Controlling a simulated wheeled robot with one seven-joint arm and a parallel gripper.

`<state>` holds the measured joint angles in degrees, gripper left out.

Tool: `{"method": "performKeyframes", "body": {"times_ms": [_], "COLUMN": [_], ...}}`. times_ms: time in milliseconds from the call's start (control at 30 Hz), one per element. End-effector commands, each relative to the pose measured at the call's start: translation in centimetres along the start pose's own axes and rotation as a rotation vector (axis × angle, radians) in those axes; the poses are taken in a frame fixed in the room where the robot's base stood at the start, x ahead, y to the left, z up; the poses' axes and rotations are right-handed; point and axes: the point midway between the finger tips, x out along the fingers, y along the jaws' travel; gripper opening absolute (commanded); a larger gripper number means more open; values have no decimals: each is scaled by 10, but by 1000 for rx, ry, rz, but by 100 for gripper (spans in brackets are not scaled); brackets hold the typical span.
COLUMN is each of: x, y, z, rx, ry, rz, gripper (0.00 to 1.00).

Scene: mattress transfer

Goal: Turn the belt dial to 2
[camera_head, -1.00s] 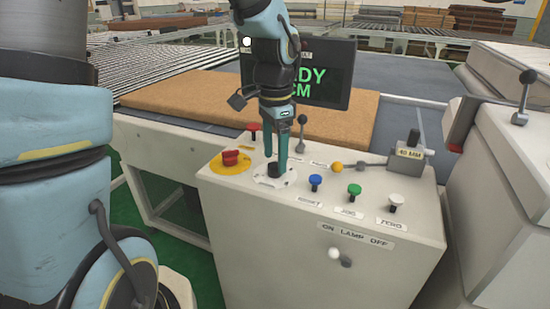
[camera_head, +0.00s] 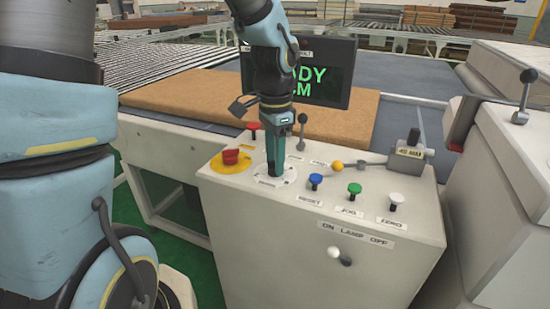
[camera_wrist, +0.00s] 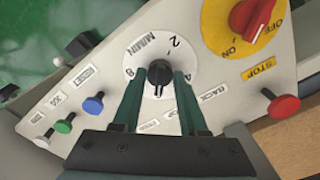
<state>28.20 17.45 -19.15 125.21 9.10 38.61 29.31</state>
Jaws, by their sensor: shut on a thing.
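The belt dial is a black knob (camera_wrist: 159,74) on a round white scale plate (camera_wrist: 150,50) on the console top. In the wrist view the plate shows a "2" above and right of the knob, and "M/MIN" above it. A thin pale line shows on the knob; I cannot tell for sure which mark it indicates. My gripper (camera_wrist: 159,76) points down with one finger on each side of the knob, shut on it. In the head view my gripper (camera_head: 275,172) hides the knob, and the white plate (camera_head: 289,178) shows around the fingertips.
A red switch (camera_head: 231,157) on a yellow disc sits left of the dial. Blue (camera_head: 316,180), green (camera_head: 355,189) and white (camera_head: 396,199) buttons stand to the right. A small grey lever (camera_head: 302,120) rises close behind the dial. A screen (camera_head: 330,75) stands behind my arm.

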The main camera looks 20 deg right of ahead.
Motion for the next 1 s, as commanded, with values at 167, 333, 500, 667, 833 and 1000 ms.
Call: {"method": "performKeyframes", "body": {"times_ms": [167,333,500,667,833,1000], "x": [0,0,0,0,0,0], "y": [0,0,0,0,1,0], "z": [0,0,0,0,-1,-1], "rx": [0,-1,-26,-92,-216,-372], "ry": [0,0,0,0,1,1], "rz": [0,0,0,0,0,-1], "gripper": [0,0,0,0,0,0]}}
